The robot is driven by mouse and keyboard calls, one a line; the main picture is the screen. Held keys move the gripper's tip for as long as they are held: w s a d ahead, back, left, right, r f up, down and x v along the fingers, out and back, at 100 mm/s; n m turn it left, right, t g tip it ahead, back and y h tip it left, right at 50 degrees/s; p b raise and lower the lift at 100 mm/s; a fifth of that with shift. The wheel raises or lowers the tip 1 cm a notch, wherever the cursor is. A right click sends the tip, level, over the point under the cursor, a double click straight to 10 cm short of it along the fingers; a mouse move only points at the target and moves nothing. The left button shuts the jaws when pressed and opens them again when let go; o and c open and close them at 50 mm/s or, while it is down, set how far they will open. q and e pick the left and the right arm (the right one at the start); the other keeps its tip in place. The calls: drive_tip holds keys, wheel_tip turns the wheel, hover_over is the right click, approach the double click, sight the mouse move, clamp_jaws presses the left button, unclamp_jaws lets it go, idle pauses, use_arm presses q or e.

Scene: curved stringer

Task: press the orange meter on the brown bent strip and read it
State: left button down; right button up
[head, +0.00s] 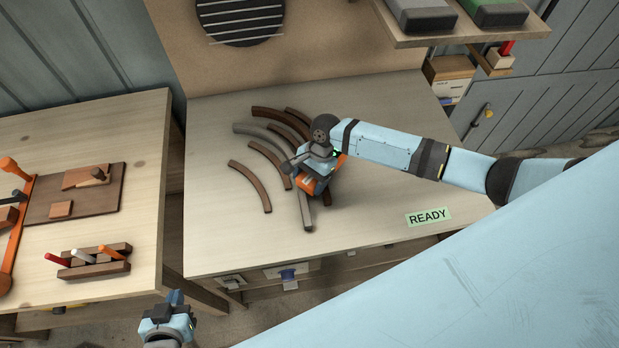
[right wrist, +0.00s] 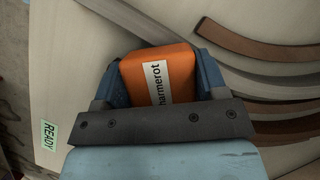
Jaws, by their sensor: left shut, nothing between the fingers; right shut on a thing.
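The orange meter (head: 308,184) is held in my right gripper (head: 315,175) over the curved strips on the table. In the right wrist view the meter (right wrist: 158,76) has a white label reading "harmerot", and its sides sit between the blue fingers (right wrist: 155,68). No reading shows. Several bent strips lie fanned out, including a brown one (head: 250,187) at the left and a dark brown one (right wrist: 255,45) in the wrist view. I cannot tell whether the meter touches a strip. My left gripper (head: 174,298) is shut and empty, low in front of the tables.
Pale grey strips (head: 306,214) lie among the brown ones. A green READY card (head: 428,216) lies at the table's right front. A side bench (head: 130,205) at left holds a board, clamp and marker rack. A shelf (head: 465,30) overhangs the back right.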

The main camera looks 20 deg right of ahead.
drive_tip(key=shift+s+f, duration=0.1)
wheel_tip(320, 180, up, 3)
drive_tip(key=p, duration=0.3)
drive_tip(key=shift+f, duration=0.15)
drive_tip(key=shift+r+p, duration=1)
drive_tip(key=shift+r, duration=1.2)
